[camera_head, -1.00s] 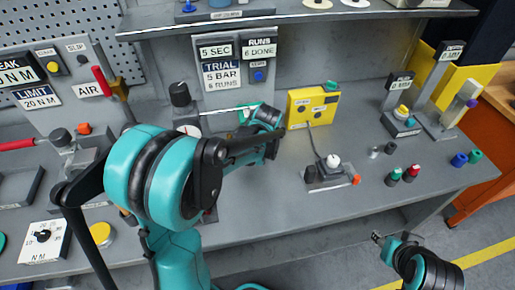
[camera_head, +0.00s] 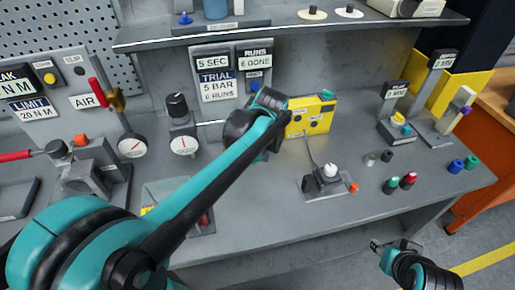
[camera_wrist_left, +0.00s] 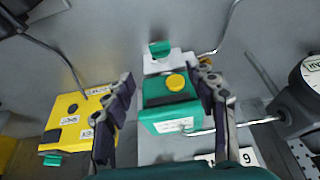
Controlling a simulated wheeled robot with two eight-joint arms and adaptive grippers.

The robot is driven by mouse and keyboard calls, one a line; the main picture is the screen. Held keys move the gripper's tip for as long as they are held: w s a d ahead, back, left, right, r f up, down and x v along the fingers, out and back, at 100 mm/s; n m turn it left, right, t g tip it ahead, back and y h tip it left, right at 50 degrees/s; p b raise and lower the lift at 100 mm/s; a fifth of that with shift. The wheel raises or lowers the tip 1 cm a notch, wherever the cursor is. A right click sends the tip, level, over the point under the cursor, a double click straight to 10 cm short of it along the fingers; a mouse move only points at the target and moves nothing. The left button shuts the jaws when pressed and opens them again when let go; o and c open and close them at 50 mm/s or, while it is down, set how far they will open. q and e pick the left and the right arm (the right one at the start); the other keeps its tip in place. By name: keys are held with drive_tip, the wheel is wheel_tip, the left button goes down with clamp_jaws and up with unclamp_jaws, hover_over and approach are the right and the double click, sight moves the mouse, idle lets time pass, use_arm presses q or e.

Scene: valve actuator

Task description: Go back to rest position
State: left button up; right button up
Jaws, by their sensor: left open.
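My left arm reaches in from the lower left of the head view, its wrist (camera_head: 262,118) over the middle of the bench beside the yellow box (camera_head: 310,117). The left fingers are hidden in that view. In the left wrist view my left gripper (camera_wrist_left: 165,80) is open, one finger on each side of a green box (camera_wrist_left: 168,117) with a yellow button (camera_wrist_left: 176,82). I cannot tell whether the fingers touch it. My right gripper (camera_head: 379,245) is in front of the bench at the lower right. Its fingers are too small to read.
A fixture with a white knob (camera_head: 329,172) stands on the bench right of my left arm. Red and green capped pieces (camera_head: 400,182) stand farther right. Gauges (camera_head: 183,145) stand left of the wrist. The shelf (camera_head: 290,30) crosses above. Open floor (camera_head: 470,235) lies beyond the bench's right end.

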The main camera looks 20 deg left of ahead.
idle(0.4)
use_arm(q)
drive_tip(key=s+d+f+m+t+h, duration=0.1)
drive_tip(key=s+d+m, duration=0.2)
drive_tip(key=s, duration=0.5)
drive_tip(key=s+d+f+m+t+h, duration=0.1)
drive_tip(key=s+d+f+m+t, duration=0.1)
drive_tip(key=s, duration=0.6)
drive_tip(key=shift+s+d+m+t+h, duration=0.25)
drive_tip(key=shift+d+m+h, duration=0.2)
drive_tip(key=shift+m, duration=0.75)
drive_tip(key=shift+c, duration=0.3)
